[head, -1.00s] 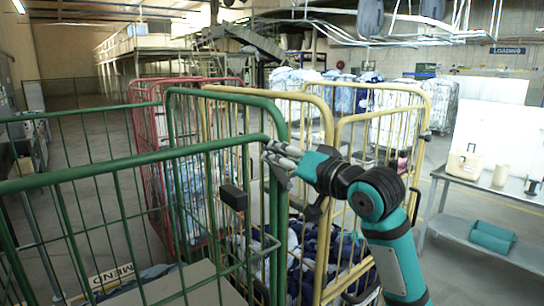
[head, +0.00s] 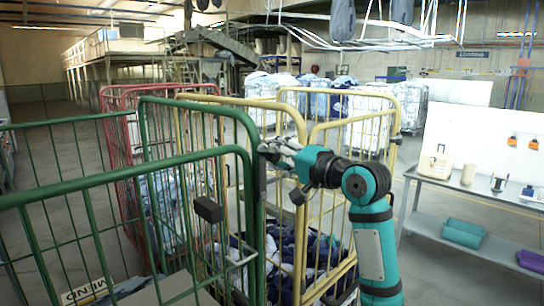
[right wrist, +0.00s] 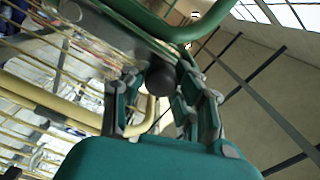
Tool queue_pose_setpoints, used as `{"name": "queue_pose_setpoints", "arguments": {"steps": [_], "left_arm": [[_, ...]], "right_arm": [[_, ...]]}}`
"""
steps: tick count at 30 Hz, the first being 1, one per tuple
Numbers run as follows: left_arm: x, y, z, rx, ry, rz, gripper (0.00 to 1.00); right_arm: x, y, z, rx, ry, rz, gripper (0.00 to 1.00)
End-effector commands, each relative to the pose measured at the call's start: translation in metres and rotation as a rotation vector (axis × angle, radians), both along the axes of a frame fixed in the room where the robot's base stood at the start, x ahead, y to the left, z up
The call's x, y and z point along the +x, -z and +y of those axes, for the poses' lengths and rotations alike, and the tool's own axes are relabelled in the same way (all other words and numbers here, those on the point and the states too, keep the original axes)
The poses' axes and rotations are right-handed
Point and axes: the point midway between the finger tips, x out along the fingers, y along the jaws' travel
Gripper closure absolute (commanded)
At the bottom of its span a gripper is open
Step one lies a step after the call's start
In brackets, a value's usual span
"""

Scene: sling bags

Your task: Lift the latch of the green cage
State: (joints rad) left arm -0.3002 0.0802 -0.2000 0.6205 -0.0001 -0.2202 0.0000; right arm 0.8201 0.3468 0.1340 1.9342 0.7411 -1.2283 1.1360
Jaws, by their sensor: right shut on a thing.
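The green cage (head: 95,183) fills the left and front of the head view, its near gate frame ending in an upright post. My right gripper (head: 268,150) is at the top of that post, reaching in from the right. In the right wrist view, my right gripper (right wrist: 162,88) has its fingers closed around a dark rounded latch knob (right wrist: 161,77) just below a green tube (right wrist: 150,18). The fingers hide part of the knob. A black block (head: 208,209) sits on the green mesh, apart from the gripper. My left gripper is not in view.
A yellow cage (head: 306,130) with dark and white laundry (head: 295,245) stands right behind the green one. A red cage (head: 118,150) stands behind to the left. A grey table (head: 470,188) with bins stands at right. Open floor lies between.

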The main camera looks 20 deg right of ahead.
Motion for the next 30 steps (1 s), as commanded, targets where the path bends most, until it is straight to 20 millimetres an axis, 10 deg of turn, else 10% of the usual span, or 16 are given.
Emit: {"name": "queue_pose_setpoints", "arguments": {"steps": [12,13,18,30], "left_arm": [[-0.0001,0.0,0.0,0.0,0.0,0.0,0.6],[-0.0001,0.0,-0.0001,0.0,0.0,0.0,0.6],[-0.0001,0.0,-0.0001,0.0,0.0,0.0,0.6],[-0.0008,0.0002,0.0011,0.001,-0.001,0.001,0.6]], "right_arm": [[0.0005,-0.0002,-0.0018,0.011,0.002,0.004,1.0],[0.0006,-0.0002,-0.0018,0.011,0.002,0.004,0.71],[0.0005,-0.0002,-0.0016,0.01,0.002,0.003,0.49],[-0.0079,0.0002,-0.0052,0.008,0.003,0.002,0.48]]}}
